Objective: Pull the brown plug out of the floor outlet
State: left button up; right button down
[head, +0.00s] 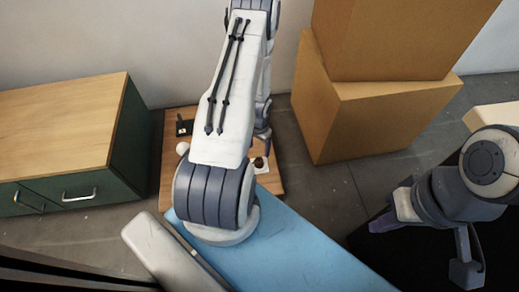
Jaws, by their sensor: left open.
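A small dark brown plug (259,162) shows low on a pale outlet plate (264,170), just right of my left arm. Whether it is fully seated cannot be made out at this size. My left arm crosses the middle of the view and bends down at the back. My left gripper (262,133) hangs just above the plug, open, and is partly hidden behind my arm. I cannot see contact between them. My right gripper (387,221) is at the right, far from the plug, over a dark area; its jaw opening is unclear.
A wooden board (170,180) lies under the outlet, with a small dark object (184,127) and a white ball (183,148). A green cabinet (130,150) stands left. Stacked cardboard boxes (375,115) stand right. A blue surface (300,250) is in front. Grey floor (320,200) is clear between.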

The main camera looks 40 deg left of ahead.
pick_arm(q)
notch_tip(320, 180, down, 10)
jog(key=b, duration=0.9)
jog(key=shift+b, duration=0.4)
grip_shut()
jog(key=shift+r, duration=0.1)
jog(key=shift+r+p, duration=2.35)
jog(key=shift+p, duration=0.1)
jog(key=shift+f, duration=0.1)
